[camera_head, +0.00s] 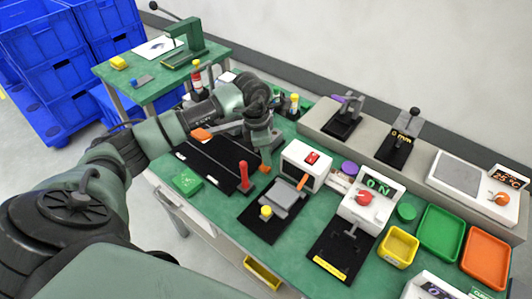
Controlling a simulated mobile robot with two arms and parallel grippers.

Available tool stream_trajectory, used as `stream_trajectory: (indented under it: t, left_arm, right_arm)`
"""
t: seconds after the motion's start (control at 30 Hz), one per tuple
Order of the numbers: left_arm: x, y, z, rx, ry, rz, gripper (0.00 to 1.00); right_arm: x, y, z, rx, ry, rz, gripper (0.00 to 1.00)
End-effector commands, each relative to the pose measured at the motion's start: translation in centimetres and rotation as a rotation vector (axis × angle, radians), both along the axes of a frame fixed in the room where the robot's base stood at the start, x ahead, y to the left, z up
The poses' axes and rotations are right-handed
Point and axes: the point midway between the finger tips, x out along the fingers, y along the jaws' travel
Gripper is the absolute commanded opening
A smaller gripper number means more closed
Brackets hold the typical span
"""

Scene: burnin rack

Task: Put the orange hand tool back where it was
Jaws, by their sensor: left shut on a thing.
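My left gripper (266,146) reaches over the green workbench (228,205), pointing down near the right end of a black mat (212,160). It is shut on the orange hand tool (201,134). The tool's orange end sticks out to the left above the mat, and a grey shaft runs from it towards the jaws. The fingers hide the part that is gripped. A small orange piece shows just below the fingertips; I cannot tell whether it belongs to the tool. My right gripper is not in view.
A red-handled fixture (244,178) and a white box with a red switch (305,165) stand close to my gripper. A green block (187,182) lies at the front edge. Yellow (398,247), green (441,233) and orange (486,259) trays are at right. Blue crates (45,60) stand back left.

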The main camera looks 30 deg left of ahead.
Motion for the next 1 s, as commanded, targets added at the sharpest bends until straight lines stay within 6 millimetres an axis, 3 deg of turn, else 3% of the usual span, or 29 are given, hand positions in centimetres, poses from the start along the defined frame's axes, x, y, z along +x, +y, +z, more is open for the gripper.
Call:
stream_trajectory:
  t: [0.17,0.2,0.23,0.27,0.67,0.77,1.0]
  left_arm:
    - [0.0,0.0,-0.5,0.000,0.000,0.000,0.00]
    - [0.0,0.0,-0.3,0.000,0.000,0.000,0.30]
    - [0.0,0.0,-0.3,0.000,0.000,0.000,0.39]
    - [0.0,0.0,-0.3,0.000,0.000,0.000,0.41]
    - [0.0,0.0,0.4,0.000,-0.001,0.001,0.41]
    - [0.0,0.3,1.6,0.001,-0.004,0.002,0.41]
    - [-0.5,0.8,6.7,0.002,-0.006,0.001,0.41]
  right_arm:
    - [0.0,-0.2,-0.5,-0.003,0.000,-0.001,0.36]
    - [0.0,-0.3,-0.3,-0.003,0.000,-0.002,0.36]
    - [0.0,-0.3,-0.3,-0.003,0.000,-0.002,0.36]
    - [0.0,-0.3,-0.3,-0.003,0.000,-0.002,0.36]
    - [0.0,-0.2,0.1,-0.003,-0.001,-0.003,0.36]
    - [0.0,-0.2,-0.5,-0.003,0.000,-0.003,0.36]
    - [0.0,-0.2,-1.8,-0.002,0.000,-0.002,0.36]
